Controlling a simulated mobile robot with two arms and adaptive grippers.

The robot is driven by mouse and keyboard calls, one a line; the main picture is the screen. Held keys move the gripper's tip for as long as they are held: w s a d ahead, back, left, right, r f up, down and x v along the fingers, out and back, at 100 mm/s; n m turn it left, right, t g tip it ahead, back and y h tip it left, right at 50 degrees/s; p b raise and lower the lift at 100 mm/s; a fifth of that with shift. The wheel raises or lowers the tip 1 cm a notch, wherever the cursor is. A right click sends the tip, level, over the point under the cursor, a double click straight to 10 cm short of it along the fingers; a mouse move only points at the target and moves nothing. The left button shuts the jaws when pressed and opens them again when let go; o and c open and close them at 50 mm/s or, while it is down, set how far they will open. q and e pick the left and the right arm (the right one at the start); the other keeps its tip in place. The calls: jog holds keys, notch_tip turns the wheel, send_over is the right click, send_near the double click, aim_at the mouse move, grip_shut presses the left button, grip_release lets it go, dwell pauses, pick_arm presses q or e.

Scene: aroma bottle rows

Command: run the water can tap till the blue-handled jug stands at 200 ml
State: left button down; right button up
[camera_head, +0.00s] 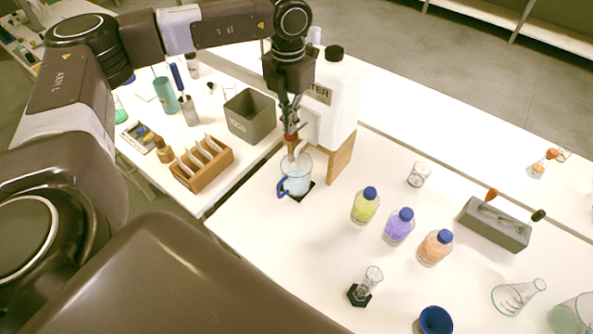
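The white water can (338,98) with a black cap and a label ending in "TER" stands on a wooden stand (341,158). Its tap has a red handle (291,137) and a pale spout (300,148). The blue-handled jug (298,182) stands upright below the spout on a dark square pad (305,194). Contents show pale in it; the level and marks are too small to read. My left gripper (290,127) points down with its fingertips at the red handle. Its fingers look close together, but their grip is unclear. My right gripper is out of view.
Yellow (365,208), purple (398,229) and orange (435,250) blue-capped bottles stand right of the jug. A small beaker (418,175), a cylinder (370,283) and a grey block (493,224) stand farther out. A grey bin (249,117) and wooden rack (202,166) are at left.

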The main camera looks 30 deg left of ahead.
pick_arm(q)
jog(key=shift+f+b, duration=1)
jog(key=shift+f, duration=0.35)
jog(key=shift+r+p, duration=0.8)
jog(key=shift+r, duration=0.6)
dwell(5.2)
